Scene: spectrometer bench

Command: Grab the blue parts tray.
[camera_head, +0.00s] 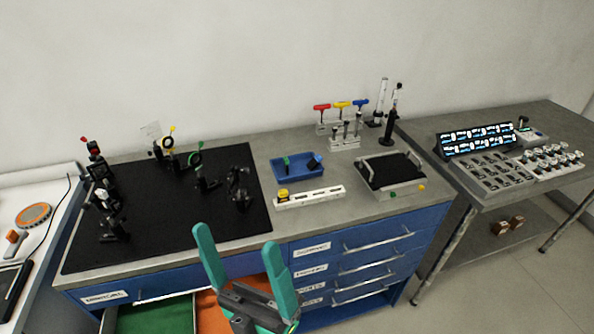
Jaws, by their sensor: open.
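The blue parts tray (286,173) lies on the grey bench top, just right of the black breadboard. It is a shallow rectangular tray. A small green-topped part (286,161) and a small dark blue part (315,161) are in it. My gripper (236,246) has two teal fingers, spread open and empty. It shows at the bottom of the view, in front of the bench's front edge, nearer to me than the tray and apart from it.
A white rail with a yellow knob (311,197) lies just in front of the tray. A black-topped device with handles (389,174) stands to its right. Several optical mounts stand on the black breadboard (150,232) at left. An open drawer (150,316) juts out below.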

